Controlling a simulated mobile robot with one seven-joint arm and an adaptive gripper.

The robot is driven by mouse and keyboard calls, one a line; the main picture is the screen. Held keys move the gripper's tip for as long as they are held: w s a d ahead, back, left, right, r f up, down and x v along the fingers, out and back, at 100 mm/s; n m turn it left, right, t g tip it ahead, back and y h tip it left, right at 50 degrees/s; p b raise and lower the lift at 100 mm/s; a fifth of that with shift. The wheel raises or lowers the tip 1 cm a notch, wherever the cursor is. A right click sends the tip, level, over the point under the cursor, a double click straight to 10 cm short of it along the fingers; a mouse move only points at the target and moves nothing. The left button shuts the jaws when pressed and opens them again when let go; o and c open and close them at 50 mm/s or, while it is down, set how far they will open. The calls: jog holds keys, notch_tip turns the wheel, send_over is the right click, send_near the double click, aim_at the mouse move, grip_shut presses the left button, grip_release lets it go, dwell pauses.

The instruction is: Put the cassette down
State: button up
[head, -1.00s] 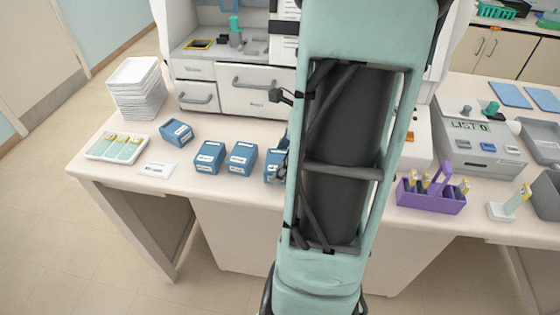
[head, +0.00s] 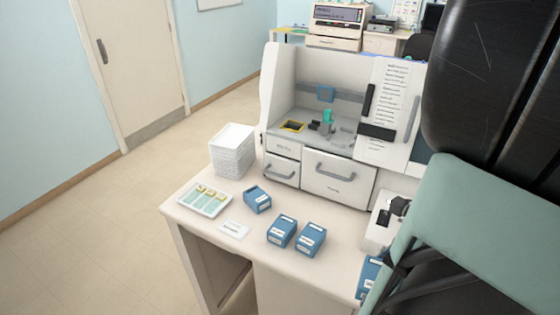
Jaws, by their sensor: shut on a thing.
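My gripper is not clearly in view; my own arm fills the right side of the head view and covers the place where it would be. A small dark piece shows at the arm's edge, and I cannot tell whether it belongs to the gripper. I cannot make out a held cassette. Blue labelled boxes that look like cassettes stand on the bench (head: 203,228): one (head: 257,200) at the back left, a pair (head: 282,231) (head: 311,239) side by side, and one (head: 370,275) partly covered by my arm.
A white open-fronted machine (head: 335,178) stands behind. A pale device (head: 380,228) is beside my arm. Bare bench lies around the boxes.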

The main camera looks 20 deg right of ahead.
jog(key=w+a+f+n+g, duration=0.2)
jog(key=w+a+n+g, duration=0.25)
jog(key=w+n, duration=0.55)
jog(key=w+a+f+n+g, duration=0.25)
jog(key=w+a+n, duration=0.25)
jog(key=w+n, duration=0.5)
jog(key=w+a+f+n+h, duration=0.2)
jog(key=w+a+n+h, duration=0.1)
jog(key=w+a+n, duration=0.2)
jog(key=a+n, duration=0.2)
jog(key=a, duration=0.2)
jog(key=shift+a+g, duration=0.15)
jog(key=shift+g, duration=0.25)
jog(key=shift+w+f, duration=0.1)
jog(key=shift+w, duration=0.05)
